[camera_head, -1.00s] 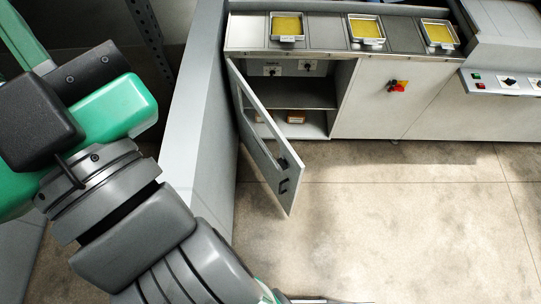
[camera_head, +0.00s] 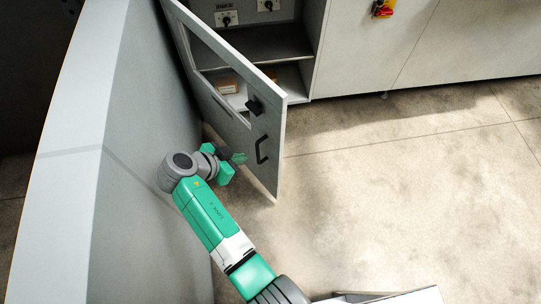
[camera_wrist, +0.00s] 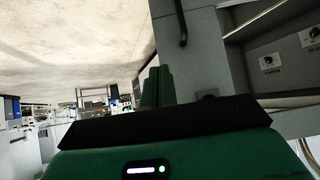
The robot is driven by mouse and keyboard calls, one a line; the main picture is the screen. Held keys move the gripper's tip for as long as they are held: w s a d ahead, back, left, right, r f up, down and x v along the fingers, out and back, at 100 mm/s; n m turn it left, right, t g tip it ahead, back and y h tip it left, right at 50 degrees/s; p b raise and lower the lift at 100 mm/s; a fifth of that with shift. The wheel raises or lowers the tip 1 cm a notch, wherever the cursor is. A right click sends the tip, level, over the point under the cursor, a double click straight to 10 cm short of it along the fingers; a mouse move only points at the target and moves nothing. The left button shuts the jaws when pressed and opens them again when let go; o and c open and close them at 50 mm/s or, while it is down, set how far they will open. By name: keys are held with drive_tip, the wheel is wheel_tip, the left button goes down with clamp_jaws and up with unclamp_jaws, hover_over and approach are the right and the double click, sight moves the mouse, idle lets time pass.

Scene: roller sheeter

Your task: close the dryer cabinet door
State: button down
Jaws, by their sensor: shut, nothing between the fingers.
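The grey dryer cabinet door (camera_head: 207,62) stands open in the head view, swung out from the cabinet (camera_head: 270,42). It has a window, a black latch (camera_head: 255,105) and a black bar handle (camera_head: 261,150) near its free edge. My gripper (camera_head: 238,158) is shut and empty, just left of the handle, on the door's outer side; I cannot tell if it touches the door. In the wrist view the shut green fingers (camera_wrist: 157,88) point toward the grey door (camera_wrist: 190,60), whose dark handle (camera_wrist: 182,22) shows at the top.
A grey wall panel (camera_head: 130,130) runs close along the left of my arm. Inside the cabinet are shelves and a small brown box (camera_head: 228,82). A red and yellow switch (camera_head: 382,8) is on the panel to the right. The floor (camera_head: 400,180) right of the door is clear.

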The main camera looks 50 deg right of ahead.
drive_tip(key=b, duration=0.5)
approach(278, 146)
drive_tip(key=x, duration=0.5)
drive_tip(key=shift+w+f, duration=0.15)
drive_tip(key=shift+f, duration=0.45)
drive_tip(key=shift+d+r, duration=0.1)
drive_tip(key=shift+d, duration=0.25)
